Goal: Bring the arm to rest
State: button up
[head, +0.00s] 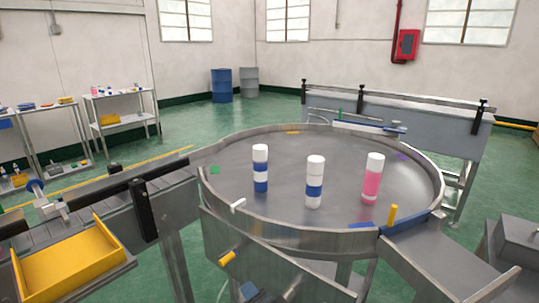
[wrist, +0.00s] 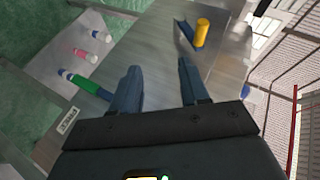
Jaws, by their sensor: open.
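My gripper (wrist: 160,67) shows only in the wrist view, with its two dark fingers apart and nothing between them. I do not make out the arm or gripper in the head view. Three capped cans stand upright on the round steel table (head: 300,236) in the head view: a blue and white can (head: 260,170), a white can with a blue band (head: 314,183), and a pink and white can (head: 373,180). In the wrist view, small banded objects, one pink (wrist: 80,53), show at upper left, apart from the fingers.
A yellow tray (head: 75,262) sits at lower left. A conveyor (head: 420,122) runs behind the table. Shelves (head: 118,95) and drums (head: 222,86) stand farther back, with open green floor between.

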jog(key=s+d+f+n+t+h, duration=0.1)
jog(key=s+d+f+n, duration=0.1)
jog(key=s+d, duration=0.8)
jog(key=s+d+f+n+t+h, duration=0.15)
jog(key=s+d, duration=0.55)
jog(key=s, duration=0.8)
jog(key=s+d+r+n+h, duration=0.1)
jog(key=s+d+r+n, duration=0.1)
jog(key=s+d+r, duration=0.2)
jog(key=s+d+r+n+h, duration=0.2)
jog(key=s+d+r+n, duration=0.1)
jog(key=s+r, duration=0.7)
jog(key=s+d, duration=0.1)
jog(key=s, duration=0.3)
jog(key=shift+s+n+t, duration=0.35)
jog(key=shift+c, duration=0.4)
